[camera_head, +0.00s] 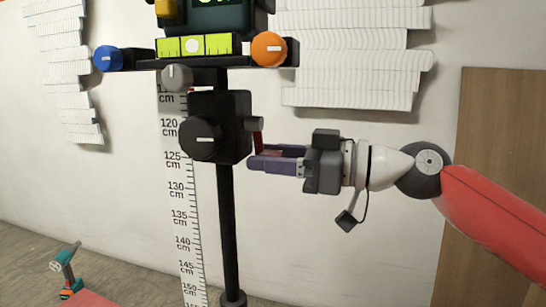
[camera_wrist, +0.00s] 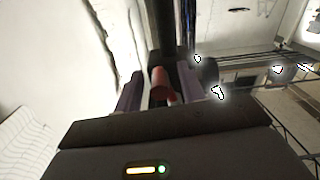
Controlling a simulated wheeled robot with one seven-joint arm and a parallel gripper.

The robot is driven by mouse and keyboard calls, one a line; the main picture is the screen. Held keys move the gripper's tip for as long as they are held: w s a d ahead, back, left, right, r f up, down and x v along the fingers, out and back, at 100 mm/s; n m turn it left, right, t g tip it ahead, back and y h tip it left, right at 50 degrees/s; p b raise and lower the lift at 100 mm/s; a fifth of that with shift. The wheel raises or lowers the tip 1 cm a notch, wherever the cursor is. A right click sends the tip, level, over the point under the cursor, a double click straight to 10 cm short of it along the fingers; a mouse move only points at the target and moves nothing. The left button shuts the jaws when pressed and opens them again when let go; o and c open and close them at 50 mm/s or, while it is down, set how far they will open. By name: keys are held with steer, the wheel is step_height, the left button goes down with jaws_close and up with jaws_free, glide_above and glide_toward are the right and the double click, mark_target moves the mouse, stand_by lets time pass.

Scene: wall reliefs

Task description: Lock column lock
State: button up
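A black clamp block (camera_head: 220,125) sits on the upright black column (camera_head: 228,220). On its right side is a short stub with a small red-brown lever (camera_head: 257,142), which I take to be the column lock. A round black knob (camera_head: 203,140) is on the block's front. My gripper (camera_head: 262,157) comes in from the right with its purple-grey fingers pointing left, close to the lever. In the wrist view, the red lever (camera_wrist: 162,84) lies between the two open fingers, with a gap visible at each side. Contact cannot be told.
Above the block, a crossbar carries a blue knob (camera_head: 107,59), an orange knob (camera_head: 269,49), a grey knob (camera_head: 177,77) and a yellow-green level (camera_head: 197,46). A measuring scale (camera_head: 180,200) runs beside the column. White reliefs (camera_head: 355,55) and a wooden panel (camera_head: 500,130) are on the wall behind.

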jaws_close()
steer(key=shift+s+a+f+m+b, duration=0.1)
steer(key=shift+s+f+m+b, duration=0.3)
steer(key=shift+b, duration=0.7)
steer(key=shift+m+b, duration=0.55)
steer(key=shift+m, duration=0.05)
steer(key=shift+s+a+r+m, duration=0.15)
steer(key=shift+s+r+m, duration=0.15)
steer(key=shift+m, duration=0.3)
jaws_free()
